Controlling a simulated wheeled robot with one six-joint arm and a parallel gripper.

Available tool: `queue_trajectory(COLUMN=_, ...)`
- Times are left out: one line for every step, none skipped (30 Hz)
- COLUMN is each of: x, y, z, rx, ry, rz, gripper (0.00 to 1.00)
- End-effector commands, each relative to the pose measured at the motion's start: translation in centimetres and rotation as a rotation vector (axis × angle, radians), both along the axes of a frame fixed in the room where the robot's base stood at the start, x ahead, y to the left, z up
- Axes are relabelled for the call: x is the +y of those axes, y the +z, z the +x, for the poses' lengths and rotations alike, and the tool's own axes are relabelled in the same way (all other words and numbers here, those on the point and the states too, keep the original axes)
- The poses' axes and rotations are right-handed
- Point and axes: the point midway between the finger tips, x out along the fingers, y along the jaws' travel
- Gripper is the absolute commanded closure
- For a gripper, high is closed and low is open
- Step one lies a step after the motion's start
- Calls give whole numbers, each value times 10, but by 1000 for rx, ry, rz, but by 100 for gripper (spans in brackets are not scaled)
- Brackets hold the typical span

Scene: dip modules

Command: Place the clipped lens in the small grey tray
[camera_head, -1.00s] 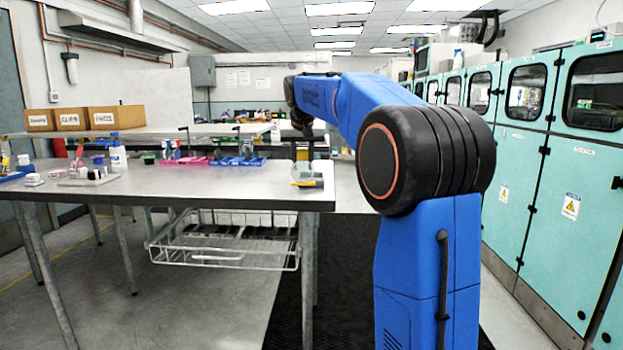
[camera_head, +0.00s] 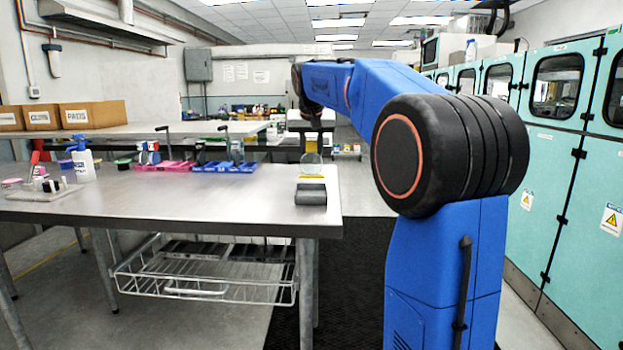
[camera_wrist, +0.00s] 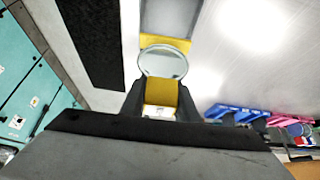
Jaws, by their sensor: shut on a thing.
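The clipped lens is a clear round disc (camera_head: 311,163) in a yellow clip, which fills the middle of the wrist view (camera_wrist: 161,95). My gripper (camera_head: 311,137) is shut on the yellow clip, and the lens disc (camera_wrist: 162,62) hangs below the jaws in the head view. A small grey tray (camera_head: 311,194) lies near the right end of the metal table. The lens appears just behind and above the tray in the head view. In the wrist view the grey tray (camera_wrist: 168,16) is ahead of the lens, edged by a yellow strip (camera_wrist: 165,43). My fingertips are partly hidden.
The metal table (camera_head: 200,205) is clear left of the tray; its right edge is close. Pink bins (camera_head: 172,166) and blue bins (camera_head: 225,167) stand along the back. A spray bottle (camera_head: 83,163) stands at far left. Teal cabinets (camera_head: 560,180) line the right.

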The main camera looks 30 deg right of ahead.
Motion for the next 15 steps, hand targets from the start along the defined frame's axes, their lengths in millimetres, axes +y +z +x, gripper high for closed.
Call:
queue_trajectory(x=0, y=-8, z=-1, rx=3, ry=-1, rz=1, gripper=95)
queue_trajectory(x=0, y=-11, z=0, rx=1, ry=0, rz=1, gripper=95)
queue_trajectory(x=0, y=-14, z=0, rx=1, ry=0, rz=1, gripper=95)
queue_trajectory(x=0, y=-16, z=0, rx=2, ry=0, rz=1, gripper=95)
queue_trajectory(x=0, y=-18, z=0, rx=2, ry=0, rz=1, gripper=95)
queue_trajectory(x=0, y=-20, z=0, rx=1, ry=0, rz=1, gripper=95)
queue_trajectory(x=0, y=-21, z=0, rx=1, ry=0, rz=1, gripper=95)
queue_trajectory(x=0, y=-23, z=0, rx=1, ry=1, rz=0, gripper=95)
queue_trajectory(x=0, y=-26, z=0, rx=1, ry=1, rz=0, gripper=95)
queue_trajectory(x=0, y=-29, z=0, rx=1, ry=1, rz=0, gripper=95)
queue_trajectory(x=0, y=-33, z=0, rx=2, ry=1, rz=1, gripper=95)
queue_trajectory(x=0, y=-38, z=0, rx=2, ry=1, rz=1, gripper=95)
queue_trajectory(x=0, y=-42, z=0, rx=2, ry=1, rz=1, gripper=95)
queue_trajectory(x=0, y=-47, z=0, rx=2, ry=1, rz=1, gripper=95)
queue_trajectory(x=0, y=-52, z=0, rx=2, ry=1, rz=1, gripper=95)
